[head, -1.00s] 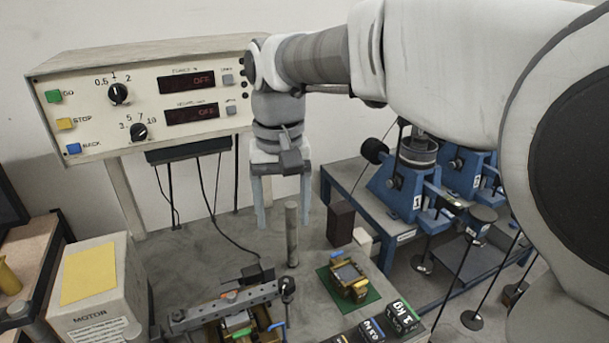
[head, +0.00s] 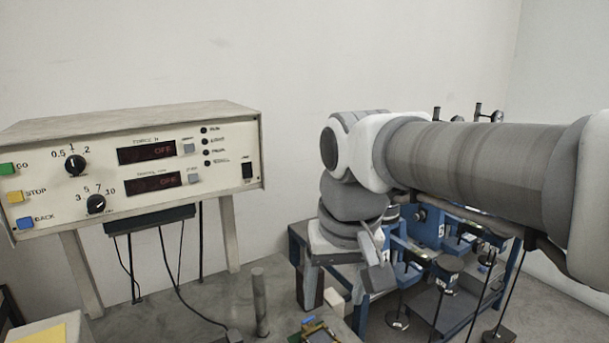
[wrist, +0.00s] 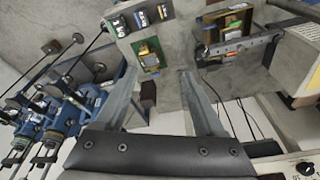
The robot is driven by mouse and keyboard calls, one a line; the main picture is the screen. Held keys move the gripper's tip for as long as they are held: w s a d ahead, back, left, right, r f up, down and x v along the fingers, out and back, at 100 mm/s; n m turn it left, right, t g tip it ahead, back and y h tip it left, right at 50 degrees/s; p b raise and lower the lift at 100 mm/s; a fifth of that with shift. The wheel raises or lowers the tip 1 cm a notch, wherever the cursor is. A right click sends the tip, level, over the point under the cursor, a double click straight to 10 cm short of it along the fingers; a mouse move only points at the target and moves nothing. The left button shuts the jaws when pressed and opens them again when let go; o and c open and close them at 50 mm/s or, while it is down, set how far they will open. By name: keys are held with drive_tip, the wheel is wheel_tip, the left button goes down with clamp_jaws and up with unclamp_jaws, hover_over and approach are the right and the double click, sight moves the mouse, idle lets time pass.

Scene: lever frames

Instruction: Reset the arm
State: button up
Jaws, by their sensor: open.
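My gripper (head: 335,300) hangs from my arm right of centre in the head view, its fingers pointing down. It is left of and partly in front of the blue machines. In the wrist view my gripper (wrist: 158,72) shows two grey fingers spread wide apart with nothing held between them. My arm reaches in from the right edge of the head view. It hides part of the blue machines.
A control box (head: 130,165) with knobs and displays stands on legs at left. A grey post (head: 260,300) rises from the bench. Blue machines (head: 428,228) stand behind my arm.

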drive_tip(key=s+d+f+m+t, duration=0.1)
drive_tip(key=s+d+f+t, duration=0.2)
drive_tip(key=s+d, duration=0.5)
drive_tip(key=shift+s+d+f+m+h, duration=0.3)
drive_tip(key=shift+d+f, duration=0.45)
drive_tip(key=shift+d, duration=0.3)
drive_tip(key=shift+w, duration=0.1)
